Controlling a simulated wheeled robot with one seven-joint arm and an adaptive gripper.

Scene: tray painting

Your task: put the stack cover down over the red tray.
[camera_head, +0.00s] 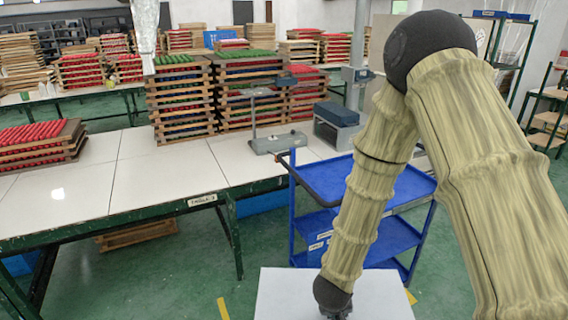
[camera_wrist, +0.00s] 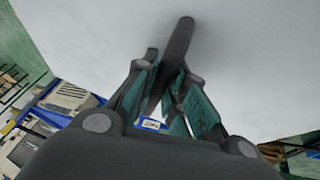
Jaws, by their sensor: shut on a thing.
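The stack cover (camera_head: 283,297) is a flat white panel at the bottom of the head view, held off the floor; its lower part is cut off. In the wrist view the cover (camera_wrist: 90,35) fills the upper area, with a dark bar handle on it. My gripper (camera_wrist: 168,88) is shut on that handle. In the head view its dark end (camera_head: 335,308) meets the panel. A low stack of trays with red rods (camera_head: 38,132) lies on the left of the white-topped table. Which tray the task means by red cannot be told.
Tall tray stacks with green and red rods (camera_head: 182,105) stand at the table's back, beside a grey stand (camera_head: 278,143). A blue cart (camera_head: 325,180) stands just behind the cover. The white tabletop (camera_head: 110,185) right of the low stack is clear.

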